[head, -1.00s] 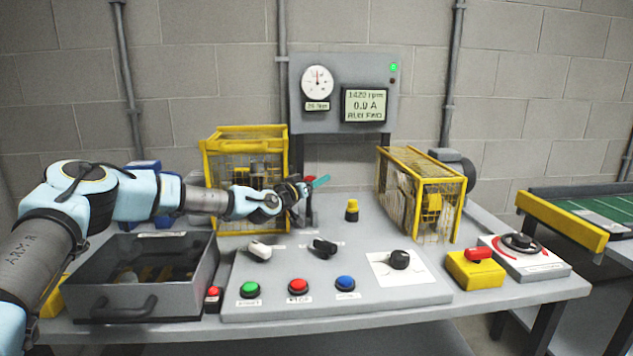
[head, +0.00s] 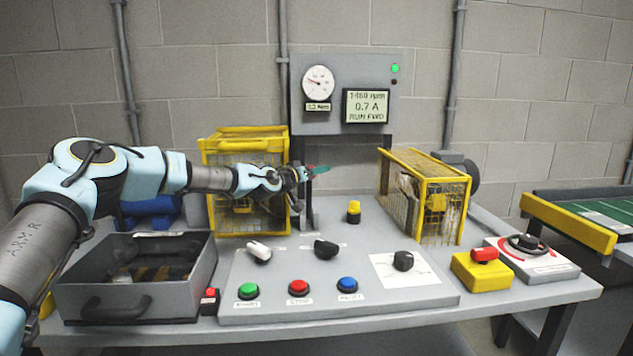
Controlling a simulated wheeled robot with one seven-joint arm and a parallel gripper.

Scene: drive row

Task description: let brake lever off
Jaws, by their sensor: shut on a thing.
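The brake lever (head: 307,205) is a dark upright bar at the back of the bench, right of the left yellow mesh guard (head: 247,131). Its upper end is at my gripper (head: 308,172), which is shut on it; a little red shows there. The arm reaches in from the left, and the gripper partly hides the lever's top. A teal fingertip points right. The dial gauge (head: 318,83) has its needle to the left. The display (head: 367,106) seems to read 1460 rpm, 0.7 A, RUN FWD.
A second yellow guard (head: 428,196) stands to the right. A yellow knob (head: 353,211) stands between the guards. A grey open drawer box (head: 133,280) sits at left.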

